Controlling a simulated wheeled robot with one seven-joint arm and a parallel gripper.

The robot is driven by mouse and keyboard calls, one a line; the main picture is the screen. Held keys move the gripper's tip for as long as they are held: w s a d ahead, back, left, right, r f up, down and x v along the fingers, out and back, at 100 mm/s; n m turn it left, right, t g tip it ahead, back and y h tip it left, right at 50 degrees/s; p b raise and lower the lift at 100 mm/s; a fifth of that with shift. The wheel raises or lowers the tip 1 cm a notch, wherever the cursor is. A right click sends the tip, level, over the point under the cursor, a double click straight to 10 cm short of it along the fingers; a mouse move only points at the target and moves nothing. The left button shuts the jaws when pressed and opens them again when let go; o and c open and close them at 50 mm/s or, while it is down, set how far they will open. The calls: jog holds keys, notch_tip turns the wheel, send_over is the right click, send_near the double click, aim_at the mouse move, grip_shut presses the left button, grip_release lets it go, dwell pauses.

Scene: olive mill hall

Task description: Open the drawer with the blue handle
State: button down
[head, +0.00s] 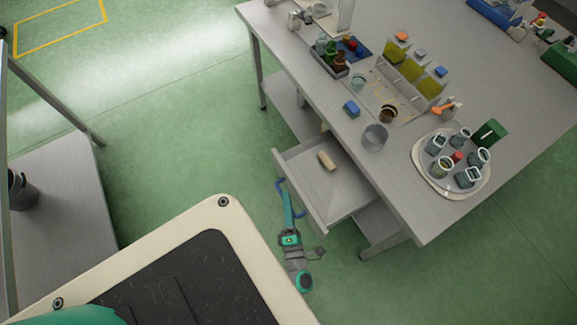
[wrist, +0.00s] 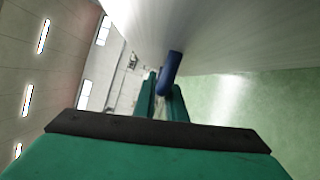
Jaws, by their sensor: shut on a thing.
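The drawer (head: 349,191) under the metal table stands pulled out, its inside showing from above. A small tan block (head: 327,161) lies in it. The blue handle (head: 281,187) is on the drawer's front face, and it also shows in the wrist view (wrist: 171,72). My gripper (head: 286,192) is at the handle. In the wrist view its two green fingers (wrist: 160,95) are on either side of the blue handle, shut on it. The fingers partly hide the handle.
The table (head: 500,95) carries bottles, a rack with yellow-green containers (head: 411,70), a metal cup (head: 375,137) and a round tray (head: 425,180) of jars. A metal shelf stand (head: 60,185) is at the left. Green floor (head: 180,110) is clear between them.

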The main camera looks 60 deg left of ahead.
jog(key=c, duration=1.8)
grip_release()
jog(key=shift+d, duration=0.15)
jog(key=v, duration=1)
jog(key=shift+s+d, duration=0.15)
jog(key=shift+d, duration=0.1)
